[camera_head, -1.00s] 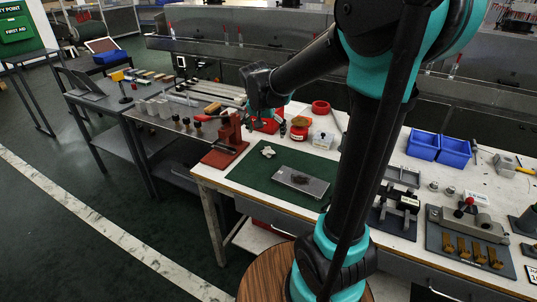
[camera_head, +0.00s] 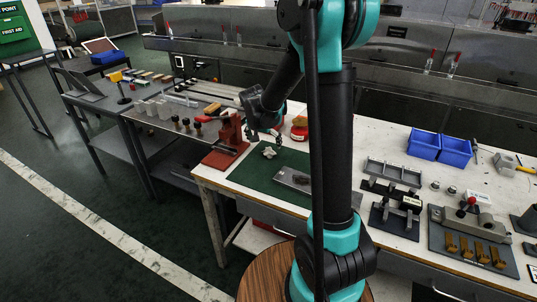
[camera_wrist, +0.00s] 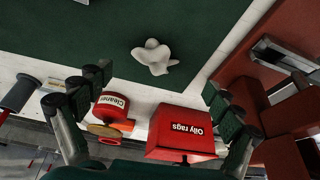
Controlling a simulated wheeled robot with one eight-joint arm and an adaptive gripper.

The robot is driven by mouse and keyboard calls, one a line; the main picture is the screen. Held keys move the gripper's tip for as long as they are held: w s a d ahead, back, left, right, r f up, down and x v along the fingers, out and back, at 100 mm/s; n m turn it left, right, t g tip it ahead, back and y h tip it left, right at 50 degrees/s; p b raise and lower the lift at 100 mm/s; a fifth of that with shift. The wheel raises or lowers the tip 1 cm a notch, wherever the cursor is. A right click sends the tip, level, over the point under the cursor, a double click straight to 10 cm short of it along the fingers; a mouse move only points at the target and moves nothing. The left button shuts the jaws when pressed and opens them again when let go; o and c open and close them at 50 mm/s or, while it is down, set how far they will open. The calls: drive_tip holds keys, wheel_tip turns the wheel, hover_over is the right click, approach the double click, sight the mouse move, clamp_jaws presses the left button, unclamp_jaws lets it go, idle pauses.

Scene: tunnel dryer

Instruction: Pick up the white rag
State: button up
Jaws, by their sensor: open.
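The white rag (camera_head: 269,152) lies crumpled on the dark green mat (camera_head: 262,178) near its left part. In the wrist view the rag (camera_wrist: 155,57) lies on the mat's bare green surface, ahead of the fingertips and roughly centred between them. My gripper (camera_head: 266,134) is just above and behind the rag in the head view, apart from it. In the wrist view my gripper (camera_wrist: 157,88) has its fingers spread wide with nothing between them.
A red box labelled "Oily rags" (camera_wrist: 182,130) and a red "Cleaner" can (camera_wrist: 110,108) stand close to the fingers. A red press (camera_head: 228,138) stands left of the mat. A metal block (camera_head: 290,178) lies on the mat to the right.

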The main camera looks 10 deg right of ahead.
sight(268, 151)
drive_tip(key=shift+s+x, duration=0.15)
drive_tip(key=shift+x, duration=1.25)
drive_tip(key=shift+s+x, duration=0.15)
drive_tip(key=shift+x, duration=1.25)
drive_tip(key=shift+d, duration=0.15)
drive_tip(key=c, duration=1.1)
wheel_tip(268, 151, up, 20)
drive_tip(key=shift+f, duration=0.1)
